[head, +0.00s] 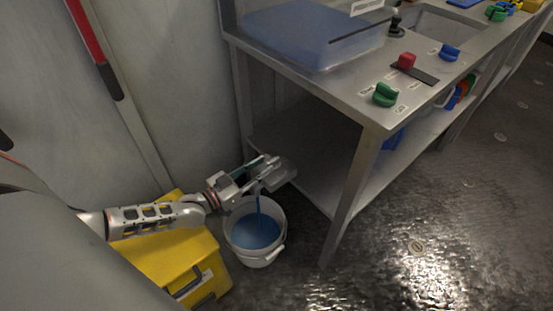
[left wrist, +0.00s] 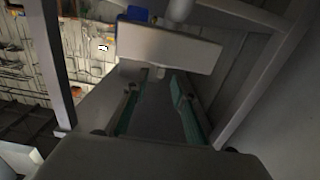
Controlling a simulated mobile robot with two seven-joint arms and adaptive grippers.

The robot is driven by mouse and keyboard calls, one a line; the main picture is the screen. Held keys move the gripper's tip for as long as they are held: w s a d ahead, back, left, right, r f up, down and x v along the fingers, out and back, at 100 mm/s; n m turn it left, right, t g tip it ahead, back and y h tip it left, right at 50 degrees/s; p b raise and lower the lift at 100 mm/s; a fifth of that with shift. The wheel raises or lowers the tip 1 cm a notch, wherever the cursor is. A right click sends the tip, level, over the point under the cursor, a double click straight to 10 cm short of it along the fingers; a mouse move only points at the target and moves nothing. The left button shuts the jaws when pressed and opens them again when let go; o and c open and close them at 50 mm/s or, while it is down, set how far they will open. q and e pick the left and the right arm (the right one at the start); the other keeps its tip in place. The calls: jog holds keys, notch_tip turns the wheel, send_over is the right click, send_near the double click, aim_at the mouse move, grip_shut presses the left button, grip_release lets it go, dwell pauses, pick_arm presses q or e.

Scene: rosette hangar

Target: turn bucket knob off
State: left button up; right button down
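A white bucket (head: 278,252) stands on the floor beside the bench, holding blue liquid (head: 254,232). A thin blue stream (head: 258,203) runs down into it from near my left gripper (head: 272,172); the stream's source is hidden. A green knob (head: 385,94) sits on the bench's near corner among small labels, and a blue knob (head: 449,52) sits farther back. I cannot tell which knob the task means. My left gripper is low, over the bucket and away from both knobs. In the left wrist view its teal-padded fingers (left wrist: 157,108) are apart, with nothing clearly between them.
The metal bench (head: 350,107) has a lower shelf and legs near my left arm. A translucent blue tank (head: 312,35) and a red switch (head: 406,61) are on top. A yellow case (head: 180,262) lies under my left arm. The floor at right is clear.

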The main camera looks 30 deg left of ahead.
aim_at(267, 164)
pick_arm(q)
jog(key=x, duration=0.3)
jog(key=shift+w+d+f+b, duration=0.15)
jog(key=shift+w+f+b, duration=0.05)
jog(key=shift+w+b, duration=0.15)
jog(key=shift+w+d+r, duration=0.1)
jog(key=shift+w+d, duration=0.1)
jog(key=shift+w, duration=0.5)
jog(key=shift+c, duration=0.7)
grip_shut()
pick_arm(e)
jog(key=shift+w+a+r+y, duration=0.3)
jog(key=shift+w+a+r, duration=0.25)
jog(key=shift+w+a, duration=0.05)
